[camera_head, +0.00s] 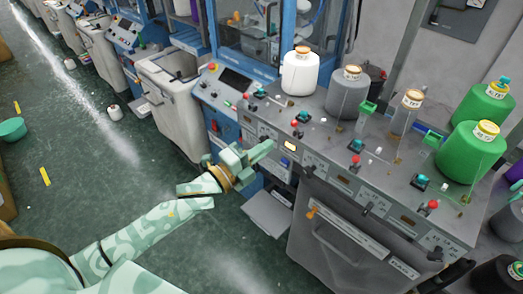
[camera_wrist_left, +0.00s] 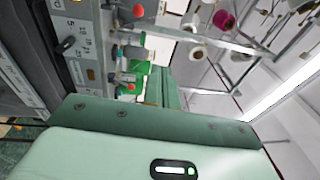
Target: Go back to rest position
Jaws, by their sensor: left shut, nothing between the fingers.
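My left gripper (camera_head: 262,151) is pale green and reaches in from the left at the end of my patterned arm. It is shut and empty, in front of the grey machine's control panel (camera_head: 268,140). I cannot tell whether it touches the panel. In the left wrist view my gripper's pale green body fills the bottom, with its fingers (camera_wrist_left: 164,88) pointing up toward the machine's knobs. My right gripper is not in view.
A beige bin (camera_head: 172,100) stands behind my left gripper. The green floor (camera_head: 110,180) on the left is mostly clear.

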